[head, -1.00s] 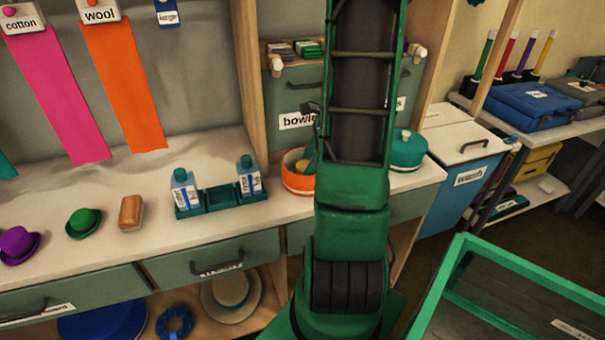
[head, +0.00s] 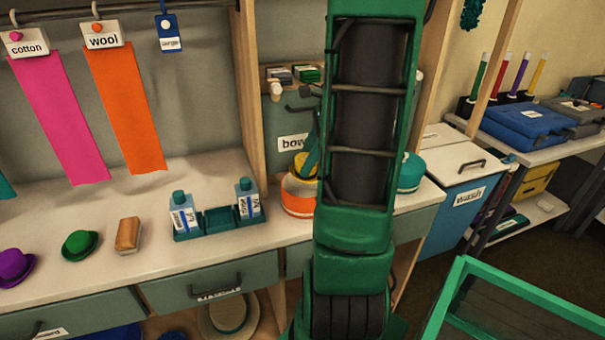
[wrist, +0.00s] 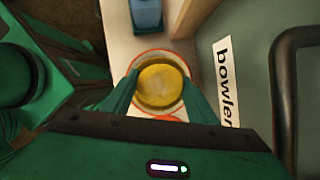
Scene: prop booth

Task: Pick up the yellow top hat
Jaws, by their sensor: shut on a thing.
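The yellow top hat (wrist: 160,86) is between the two fingers of my gripper (wrist: 161,92) in the wrist view. In the head view a part of the yellow hat (head: 302,160) shows just above an orange and white round box (head: 298,196). The box's orange rim (wrist: 152,53) rings the hat in the wrist view. My gripper is shut on the hat. In the head view my green arm hides most of the gripper and part of the hat.
A green-blue rack (head: 220,222) with two bottles stands left of the box. A teal lidded pot (head: 411,172) is right of my arm. The cabinet labelled bowler (wrist: 255,90) is close beside the gripper. A brown brush (head: 128,235) and small hats lie farther left.

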